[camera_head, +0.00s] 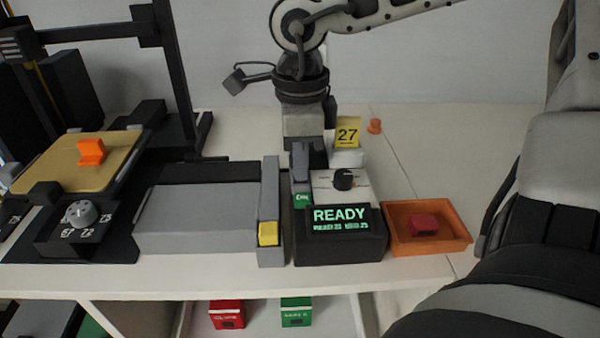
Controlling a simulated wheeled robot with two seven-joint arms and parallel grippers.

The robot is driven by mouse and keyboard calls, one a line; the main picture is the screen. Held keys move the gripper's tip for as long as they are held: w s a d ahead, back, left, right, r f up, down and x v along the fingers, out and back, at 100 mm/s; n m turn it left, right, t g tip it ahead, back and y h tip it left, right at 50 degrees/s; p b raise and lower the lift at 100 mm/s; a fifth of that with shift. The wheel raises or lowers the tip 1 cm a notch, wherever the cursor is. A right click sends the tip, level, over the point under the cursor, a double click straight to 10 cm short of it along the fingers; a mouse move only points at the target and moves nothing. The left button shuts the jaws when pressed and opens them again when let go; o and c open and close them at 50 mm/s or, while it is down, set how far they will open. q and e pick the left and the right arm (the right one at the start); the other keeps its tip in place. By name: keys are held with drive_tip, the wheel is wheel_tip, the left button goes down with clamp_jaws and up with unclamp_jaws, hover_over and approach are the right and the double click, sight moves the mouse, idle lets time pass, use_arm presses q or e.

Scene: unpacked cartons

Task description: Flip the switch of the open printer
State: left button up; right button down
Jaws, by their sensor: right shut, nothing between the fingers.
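The open-frame printer (178,75) stands at the left, black, with a tan bed carrying a small orange print (91,151). A black control box (340,250) right of the printer's grey base shows a lit "READY" display (340,218). A small green labelled piece, possibly a switch (303,200), sits at the box's left end, partly hidden. My right gripper (301,183) points down, shut and empty, with its fingertips just above or against this green piece; I cannot tell if they touch. My left gripper is not in view.
A black knob (343,179) and yellow "27" tag (347,133) stand close right of the gripper. An orange tray (393,247) holds a red block (424,224). A yellow button (268,233) sits on a grey bar. Red (227,314) and green (296,311) boxes lie below.

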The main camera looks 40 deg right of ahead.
drive_tip(key=shift+f, duration=0.2)
drive_tip(key=shift+r, duration=0.1)
drive_tip(key=shift+r+p, duration=1.95)
drive_tip(key=shift+r, duration=1.55)
drive_tip(key=shift+f, duration=0.1)
